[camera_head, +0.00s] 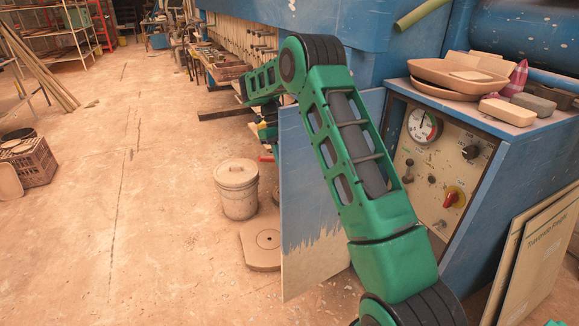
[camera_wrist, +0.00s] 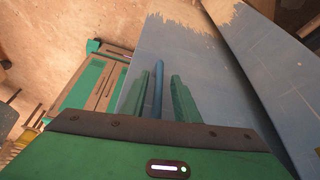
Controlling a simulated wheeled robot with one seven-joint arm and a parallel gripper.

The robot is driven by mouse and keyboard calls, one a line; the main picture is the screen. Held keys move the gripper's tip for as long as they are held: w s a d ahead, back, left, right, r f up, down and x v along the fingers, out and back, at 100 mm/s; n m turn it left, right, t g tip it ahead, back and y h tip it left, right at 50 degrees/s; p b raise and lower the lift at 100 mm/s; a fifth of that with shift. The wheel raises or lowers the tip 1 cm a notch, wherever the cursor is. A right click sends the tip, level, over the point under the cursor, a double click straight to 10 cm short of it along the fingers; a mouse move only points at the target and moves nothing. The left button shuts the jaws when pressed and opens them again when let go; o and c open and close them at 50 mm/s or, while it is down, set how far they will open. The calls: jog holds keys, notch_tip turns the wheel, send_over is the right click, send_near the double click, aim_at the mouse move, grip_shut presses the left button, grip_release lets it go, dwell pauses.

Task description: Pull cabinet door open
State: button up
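The cabinet door (camera_head: 305,215) is a blue panel with worn pale paint along its bottom. It stands swung out from the blue cabinet (camera_head: 510,185), partly hidden behind my arm. In the wrist view the door (camera_wrist: 205,75) fills the middle as a grey-blue surface. A slim blue bar handle (camera_wrist: 157,92) runs along it. My gripper (camera_wrist: 161,85) has its two green fingers apart, one on each side of the handle, with visible gaps beside it. In the head view, my gripper's fingertips are hidden or too small to make out near the door's far side.
Cardboard sheets (camera_head: 535,260) lean at the cabinet's right. Trays (camera_head: 458,76) lie on its top. The floor further left is mostly clear.

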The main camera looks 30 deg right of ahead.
jog(key=v, duration=1)
jog(key=shift+w+r, duration=0.25)
jog(key=shift+r, duration=0.1)
